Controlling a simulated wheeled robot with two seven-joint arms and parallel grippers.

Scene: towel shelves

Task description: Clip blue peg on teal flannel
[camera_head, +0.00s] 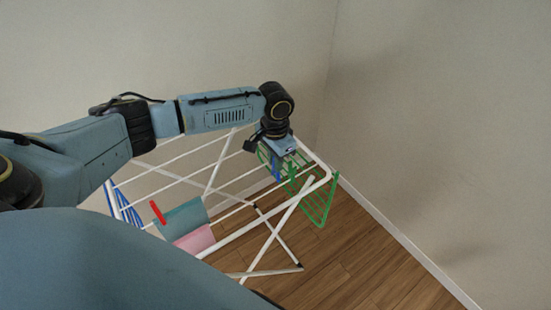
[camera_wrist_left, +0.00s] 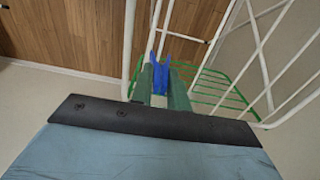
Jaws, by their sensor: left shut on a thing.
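The teal flannel (camera_head: 185,217) hangs over the rails of the white drying rack, toward the rack's left side. A red peg (camera_head: 158,212) sits at its upper left edge. My left gripper (camera_head: 277,164) is over the rack's right end, well right of the flannel. It is shut on the blue peg (camera_wrist_left: 158,76), which shows between the fingers in the left wrist view and points down in the head view (camera_head: 276,174). The wrist view does not show the flannel. My right gripper is not in view.
The white rack (camera_head: 264,225) has a green wire wing (camera_head: 318,204) at its right end and a blue one (camera_head: 124,211) at its left. A pink cloth (camera_head: 195,240) hangs by the teal one. Walls stand behind and to the right; wooden floor (camera_head: 350,270) is clear.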

